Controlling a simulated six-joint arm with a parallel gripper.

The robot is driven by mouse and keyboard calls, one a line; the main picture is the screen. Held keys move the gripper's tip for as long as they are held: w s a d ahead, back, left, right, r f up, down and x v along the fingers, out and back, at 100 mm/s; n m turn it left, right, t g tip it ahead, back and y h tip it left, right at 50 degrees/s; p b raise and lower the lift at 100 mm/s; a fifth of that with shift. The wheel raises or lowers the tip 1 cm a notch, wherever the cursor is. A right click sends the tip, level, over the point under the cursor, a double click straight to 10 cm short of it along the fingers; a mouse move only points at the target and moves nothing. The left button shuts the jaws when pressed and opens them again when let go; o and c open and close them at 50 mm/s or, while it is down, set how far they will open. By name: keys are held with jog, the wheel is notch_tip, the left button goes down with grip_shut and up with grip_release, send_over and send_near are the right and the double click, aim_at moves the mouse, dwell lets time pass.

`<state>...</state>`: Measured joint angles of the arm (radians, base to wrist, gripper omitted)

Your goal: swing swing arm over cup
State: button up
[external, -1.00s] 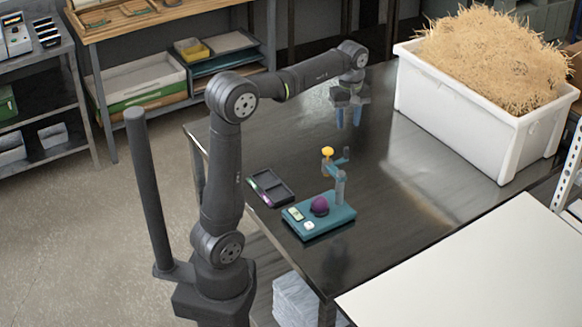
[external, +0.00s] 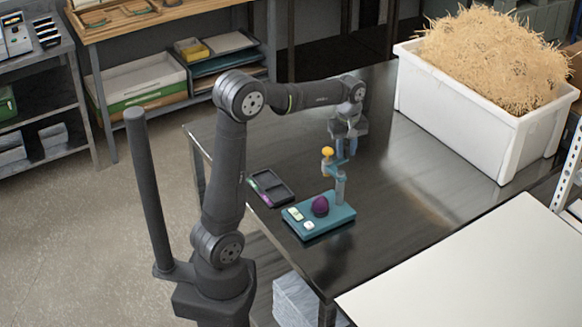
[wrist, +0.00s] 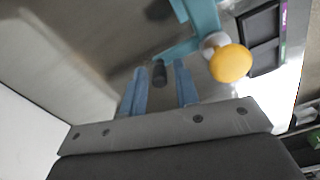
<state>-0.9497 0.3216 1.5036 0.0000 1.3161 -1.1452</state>
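A teal stand (external: 340,215) sits on the dark table with an upright post (external: 340,187). The teal swing arm (external: 332,170) extends from the post top, away from the purple round piece (external: 320,206) on the base. I cannot tell whether that piece is the cup. The swing arm carries a yellow knob (external: 327,151), also large in the wrist view (wrist: 230,63). A dark peg (wrist: 159,73) on the arm appears between my blue fingers in the wrist view. My gripper (external: 345,150) is open, its fingers apart, just behind the swing arm. Contact cannot be told.
A dark compartment tray (external: 270,188) lies left of the stand. Two small pale pieces lie on the base's front left. A white bin (external: 455,125) of straw stands at the back right, and a white board (external: 480,275) at the front right. The table's middle is clear.

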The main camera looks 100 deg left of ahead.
aim_at(324, 150)
grip_shut()
jog(key=shift+s, duration=0.1)
jog(key=s+n, duration=0.2)
jog(key=n, duration=0.1)
jog(key=s+d+n, duration=0.1)
jog(key=s+n, duration=0.1)
jog(key=s+d+n, duration=0.1)
jog(key=s+n, duration=0.1)
jog(key=n, duration=0.1)
jog(key=shift+d+n, duration=0.25)
jog(key=shift+n, duration=0.05)
jog(key=s+d+n, duration=0.3)
jog(key=d+n, duration=0.3)
jog(key=n, duration=0.3)
jog(key=shift+d+n, duration=0.3)
